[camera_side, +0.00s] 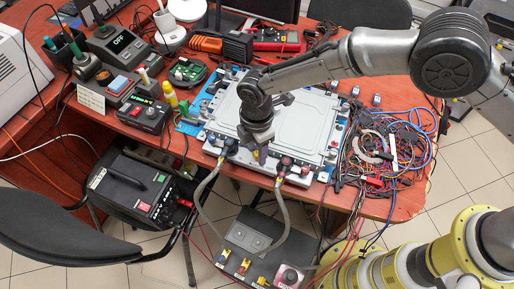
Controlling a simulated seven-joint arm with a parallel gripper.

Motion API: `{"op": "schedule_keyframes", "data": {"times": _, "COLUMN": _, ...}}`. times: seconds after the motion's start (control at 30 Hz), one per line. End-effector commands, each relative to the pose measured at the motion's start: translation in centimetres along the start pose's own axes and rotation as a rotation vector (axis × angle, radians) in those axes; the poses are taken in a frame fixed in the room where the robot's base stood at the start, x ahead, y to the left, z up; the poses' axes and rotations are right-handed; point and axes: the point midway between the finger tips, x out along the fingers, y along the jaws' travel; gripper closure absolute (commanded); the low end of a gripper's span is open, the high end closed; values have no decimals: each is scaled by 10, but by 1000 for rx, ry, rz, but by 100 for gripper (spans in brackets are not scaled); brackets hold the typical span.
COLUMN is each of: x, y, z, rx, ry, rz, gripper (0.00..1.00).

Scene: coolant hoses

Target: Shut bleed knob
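A grey coolant plate (310,122) lies near the front edge of the red-brown table. Two grey hoses run down from dark fittings at its front edge: the left hose (199,196) and the right hose (287,222). Both reach a dark grey box (243,229) below the table edge. On the box front are small yellow fittings (243,266) and a round knob on a pinkish-red square (289,276). I cannot tell which part is the bleed knob. My gripper (259,155) points down over the plate's front edge, between the hose fittings. Its fingers are too small to read.
Tangled cables (385,155) lie right of the plate. A black-and-red meter (146,115), a yellow bottle (170,94) and a green circuit board (189,71) stand to its left. A black power unit (143,187) sits on a chair, lower left. A yellow-and-grey robot part (400,262) fills the lower right.

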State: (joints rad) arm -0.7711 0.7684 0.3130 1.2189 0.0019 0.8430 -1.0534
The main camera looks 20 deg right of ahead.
Motion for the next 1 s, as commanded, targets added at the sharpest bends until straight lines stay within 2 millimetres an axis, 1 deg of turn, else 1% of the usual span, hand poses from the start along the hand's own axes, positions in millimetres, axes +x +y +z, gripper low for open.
{"op": "schedule_keyframes", "data": {"times": 0.27, "x": 1, "y": 3, "z": 2, "rx": -2, "ry": -1, "rz": 5, "gripper": 45}}
{"op": "schedule_keyframes", "data": {"times": 0.43, "x": 1, "y": 3, "z": 2, "rx": -64, "ry": -1, "rz": 5, "gripper": 45}}
{"op": "schedule_keyframes", "data": {"times": 0.57, "x": 1, "y": 3, "z": 2, "rx": -176, "ry": -1, "rz": 5, "gripper": 45}}
{"op": "schedule_keyframes", "data": {"times": 0.9, "x": 1, "y": 2, "z": 1, "rx": -541, "ry": -1, "rz": 3, "gripper": 45}}
{"op": "schedule_keyframes", "data": {"times": 1.0, "x": -22, "y": 2, "z": 0, "rx": -532, "ry": 0, "rz": 7, "gripper": 45}}
